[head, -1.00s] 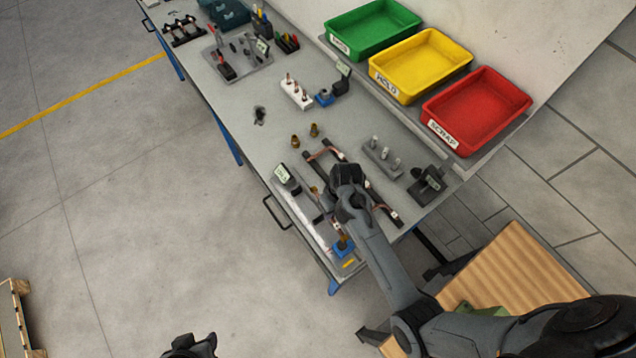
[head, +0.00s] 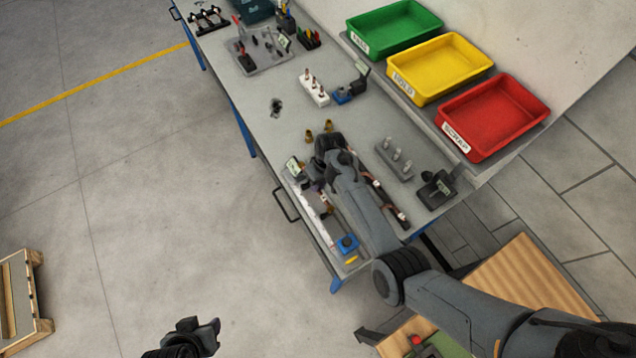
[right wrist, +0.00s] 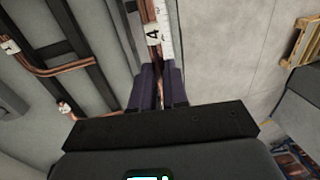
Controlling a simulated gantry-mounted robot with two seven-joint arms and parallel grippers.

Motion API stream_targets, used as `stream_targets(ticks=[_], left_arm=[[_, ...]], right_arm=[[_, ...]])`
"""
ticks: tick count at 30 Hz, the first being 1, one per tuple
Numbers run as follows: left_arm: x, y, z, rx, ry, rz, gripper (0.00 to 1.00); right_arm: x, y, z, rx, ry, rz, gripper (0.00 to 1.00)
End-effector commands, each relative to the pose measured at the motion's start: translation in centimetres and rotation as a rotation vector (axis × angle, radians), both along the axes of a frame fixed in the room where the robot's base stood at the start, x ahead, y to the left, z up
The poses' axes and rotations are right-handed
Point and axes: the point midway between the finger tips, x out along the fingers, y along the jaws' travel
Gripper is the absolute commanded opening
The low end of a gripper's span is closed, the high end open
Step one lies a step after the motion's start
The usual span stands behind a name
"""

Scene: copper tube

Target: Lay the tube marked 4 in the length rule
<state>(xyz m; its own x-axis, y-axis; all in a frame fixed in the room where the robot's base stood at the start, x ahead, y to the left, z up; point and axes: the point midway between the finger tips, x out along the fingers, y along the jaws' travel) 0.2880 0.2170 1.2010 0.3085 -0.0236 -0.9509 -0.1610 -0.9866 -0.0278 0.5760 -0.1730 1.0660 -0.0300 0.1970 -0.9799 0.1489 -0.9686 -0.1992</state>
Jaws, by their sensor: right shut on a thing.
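In the right wrist view, the copper tube with the tag 4 (right wrist: 153,36) runs straight away from my fingers, alongside the white graduated scale of the length rule (right wrist: 166,40). My right gripper (right wrist: 160,88) is shut on this tube. In the head view, my right gripper (head: 318,178) is over the rule (head: 304,202) near the bench's front edge, and my arm partly hides the tube. I cannot tell whether the tube rests in the rule. My left gripper (head: 205,332) is away from the bench, over the floor; its jaw state is unclear.
Other tagged tubes (right wrist: 62,68) lie across dark rails beside the rule. A blue block (head: 347,244) is at the rule's near end, a small display (head: 293,166) at its far end. Brass fittings (head: 328,125) and a grey pin block (head: 395,160) stand nearby.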

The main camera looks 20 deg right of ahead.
Motion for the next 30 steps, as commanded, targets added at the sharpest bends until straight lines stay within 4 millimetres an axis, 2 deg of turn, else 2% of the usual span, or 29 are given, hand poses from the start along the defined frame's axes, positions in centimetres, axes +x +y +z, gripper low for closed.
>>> stream_targets(ticks=[6,30], left_arm=[[-0.1,0.1,0.9,0.006,0.001,-0.004,0.43],[-0.1,0.1,-4.6,0.003,0.004,-0.002,0.43]], right_arm=[[-0.1,0.0,0.3,0.003,0.001,-0.001,0.00],[0.0,0.0,-7.5,0.002,-0.002,0.000,0.00]])
